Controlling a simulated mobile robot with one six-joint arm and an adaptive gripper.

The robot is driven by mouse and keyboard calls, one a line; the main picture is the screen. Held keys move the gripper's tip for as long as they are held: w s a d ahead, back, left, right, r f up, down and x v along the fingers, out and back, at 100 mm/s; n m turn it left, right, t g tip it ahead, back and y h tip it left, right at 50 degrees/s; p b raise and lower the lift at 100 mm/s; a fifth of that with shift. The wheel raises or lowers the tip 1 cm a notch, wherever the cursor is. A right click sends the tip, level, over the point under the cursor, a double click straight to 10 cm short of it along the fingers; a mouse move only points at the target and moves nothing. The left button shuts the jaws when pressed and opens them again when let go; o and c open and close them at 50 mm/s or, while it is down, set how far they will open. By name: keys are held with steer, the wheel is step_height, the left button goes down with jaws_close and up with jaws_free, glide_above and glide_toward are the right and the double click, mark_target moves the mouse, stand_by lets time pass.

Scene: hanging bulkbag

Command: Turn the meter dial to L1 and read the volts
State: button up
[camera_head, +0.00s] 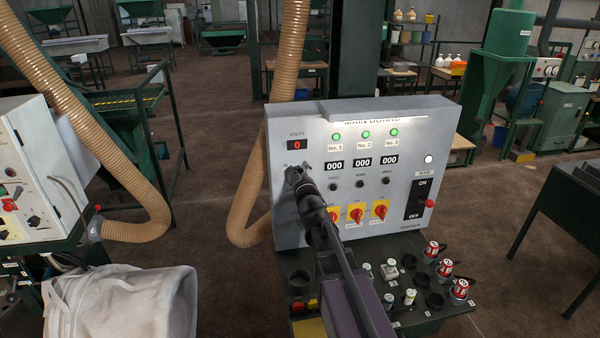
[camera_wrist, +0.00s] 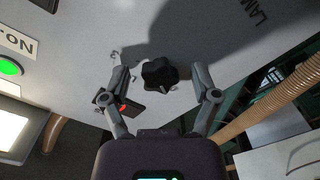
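The grey MAIN BOARD panel (camera_head: 420,160) stands upright on a dark bench. Its VOLTS display (camera_head: 297,144), at the upper left, shows a red 0; it also shows at an angle in the wrist view (camera_wrist: 125,106). The meter dial is a black lobed knob (camera_wrist: 160,73) in the wrist view, with small marks around it too blurred to read. My gripper (camera_wrist: 162,82) is open, with one finger on each side of the knob and visible gaps to both. In the head view my gripper (camera_head: 294,174) is at the panel's left side, below the display, and hides the dial.
The panel also carries three green lamps (camera_head: 365,134), counters reading 000 (camera_head: 362,162), small black knobs (camera_head: 360,184), red-yellow switches (camera_head: 380,210) and an ON/OFF switch (camera_head: 419,199). Sockets and red-white plugs (camera_head: 445,267) stand in front. A tan hose (camera_head: 252,190) runs close on the left.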

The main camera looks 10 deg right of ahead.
jaws_close()
steer(key=shift+d, duration=0.4)
steer(key=shift+a, duration=0.4)
steer(key=m, duration=0.4)
steer(key=shift+m, duration=1.9)
